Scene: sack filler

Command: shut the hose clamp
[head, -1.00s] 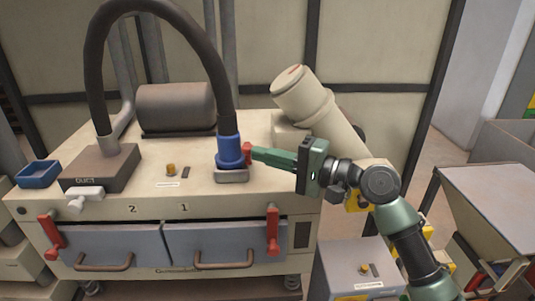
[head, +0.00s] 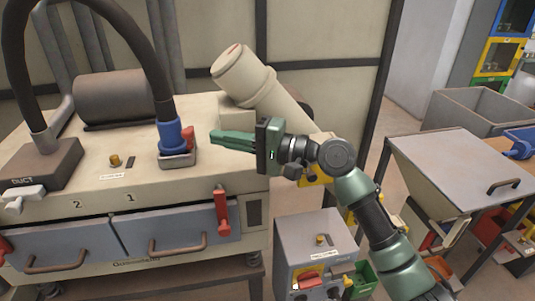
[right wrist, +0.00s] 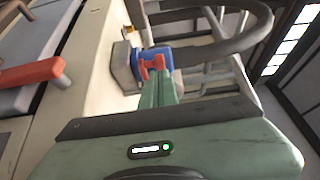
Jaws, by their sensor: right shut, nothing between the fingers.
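The hose clamp is a blue collar (head: 171,134) at the lower end of the dark hose, on a metal base on the cream machine top. Its red lever (head: 188,138) stands upright close against the collar's right side. The collar (right wrist: 154,56) and red lever (right wrist: 151,66) also show in the right wrist view, just beyond my fingertips. My right gripper (head: 213,137) is shut and empty, pointing left at the lever with a small gap in the head view. It partly hides the lever in the wrist view (right wrist: 158,82). My left gripper is not in view.
The dark hose (head: 140,50) arches left to the duct box (head: 42,163). A cream angled cylinder (head: 255,82) stands behind my right arm. A grey cabinet (head: 310,240) and a hopper (head: 455,165) stand to the right.

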